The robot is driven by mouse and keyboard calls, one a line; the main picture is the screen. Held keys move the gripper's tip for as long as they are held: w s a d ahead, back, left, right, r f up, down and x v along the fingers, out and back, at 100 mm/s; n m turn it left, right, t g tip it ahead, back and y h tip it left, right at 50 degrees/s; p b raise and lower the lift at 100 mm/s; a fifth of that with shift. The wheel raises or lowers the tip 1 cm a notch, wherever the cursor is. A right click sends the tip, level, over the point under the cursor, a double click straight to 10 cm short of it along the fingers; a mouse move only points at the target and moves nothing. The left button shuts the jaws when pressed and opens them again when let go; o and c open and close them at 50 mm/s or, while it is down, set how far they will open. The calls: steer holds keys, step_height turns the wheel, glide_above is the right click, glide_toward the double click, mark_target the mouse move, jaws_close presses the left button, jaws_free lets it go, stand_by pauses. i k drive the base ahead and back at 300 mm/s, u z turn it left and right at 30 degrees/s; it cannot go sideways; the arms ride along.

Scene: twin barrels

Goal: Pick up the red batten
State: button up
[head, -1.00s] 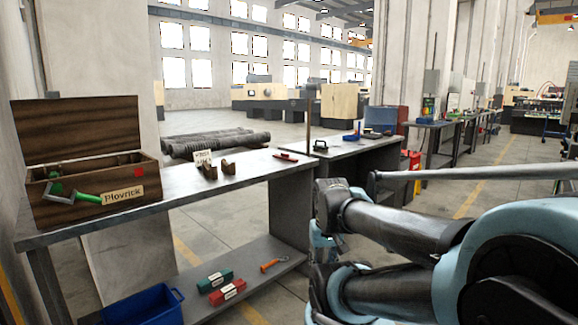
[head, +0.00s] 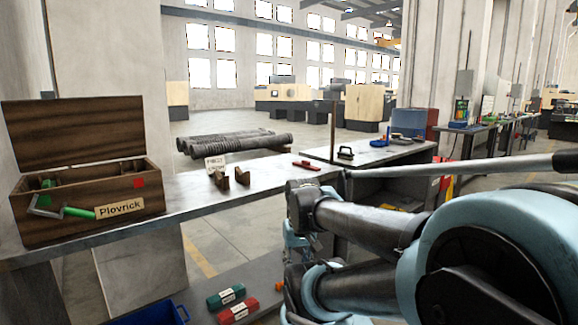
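A slim red piece (head: 306,165), which looks like the red batten, lies flat on the grey metal bench (head: 190,198), toward its far right end. It is small in the head view, so its details are hard to make out. My folded arm is in the right foreground, in front of and to the right of the red piece, and does not touch it. I cannot make out my gripper's fingers in this view.
An open wooden box (head: 85,221) labelled Plovrick stands at the bench's left, with a green-handled tool (head: 75,212) at its front. Brown brackets (head: 232,178) stand mid-bench. Below are green (head: 226,296) and red (head: 238,311) labelled blocks and a blue bin (head: 150,316).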

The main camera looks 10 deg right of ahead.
mark_target(305, 164)
steer(key=z, duration=0.25)
steer(key=i, duration=0.9)
steer(key=z, duration=0.95)
steer(key=i, duration=0.35)
steer(key=z, duration=0.15)
